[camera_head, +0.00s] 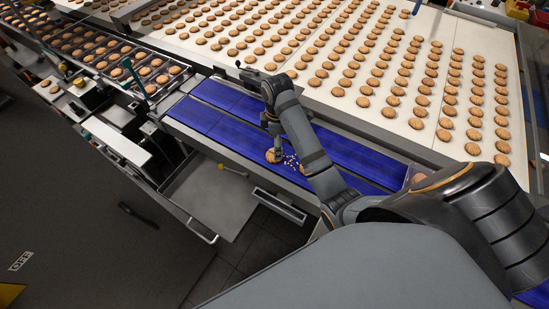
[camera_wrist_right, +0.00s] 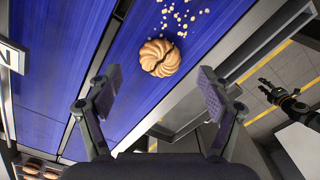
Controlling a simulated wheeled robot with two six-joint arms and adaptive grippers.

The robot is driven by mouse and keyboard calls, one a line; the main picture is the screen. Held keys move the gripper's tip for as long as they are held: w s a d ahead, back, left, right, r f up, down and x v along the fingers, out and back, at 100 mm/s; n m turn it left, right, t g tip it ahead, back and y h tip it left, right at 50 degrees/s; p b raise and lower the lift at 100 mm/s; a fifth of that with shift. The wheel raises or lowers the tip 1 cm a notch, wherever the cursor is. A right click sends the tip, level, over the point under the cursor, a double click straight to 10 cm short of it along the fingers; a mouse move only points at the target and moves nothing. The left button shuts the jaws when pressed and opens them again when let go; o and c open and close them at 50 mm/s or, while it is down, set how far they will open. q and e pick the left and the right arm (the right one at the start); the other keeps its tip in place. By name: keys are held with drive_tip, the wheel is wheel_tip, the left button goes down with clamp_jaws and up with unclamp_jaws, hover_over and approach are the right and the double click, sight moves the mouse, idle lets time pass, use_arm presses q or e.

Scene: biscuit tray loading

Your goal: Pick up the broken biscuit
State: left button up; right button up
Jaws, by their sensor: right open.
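The broken biscuit (camera_wrist_right: 162,58) lies on the blue belt (camera_wrist_right: 118,82) in the right wrist view, with a dark crack across it and pale crumbs (camera_wrist_right: 181,16) beside it. In the head view the biscuit (camera_head: 272,157) shows just below my right gripper (camera_head: 276,148), with crumbs (camera_head: 291,161) to its right. My right gripper (camera_wrist_right: 157,92) is open and empty, its two fingers apart on either side of the biscuit in the wrist picture and not touching it. A dark gripper, likely my left (camera_wrist_right: 266,90), shows small at the right of the wrist view; its jaws are unclear.
A brown piece (camera_head: 304,169) lies by the crumbs, partly behind my right arm. A grey tray (camera_head: 207,205) sits below the belt's front edge. A white conveyor (camera_head: 335,105) with rows of whole biscuits runs behind. Filled trays (camera_head: 110,58) stand at upper left.

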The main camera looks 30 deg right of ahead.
sight(273, 154)
drive_tip(key=f, duration=0.1)
drive_tip(key=a+f, duration=0.1)
drive_tip(key=f, duration=0.2)
drive_tip(key=shift+w+a+p, duration=0.25)
drive_tip(key=shift+p, duration=0.15)
drive_tip(key=shift+d+f, duration=0.1)
drive_tip(key=shift+f, duration=0.3)
drive_tip(key=c, duration=0.8)
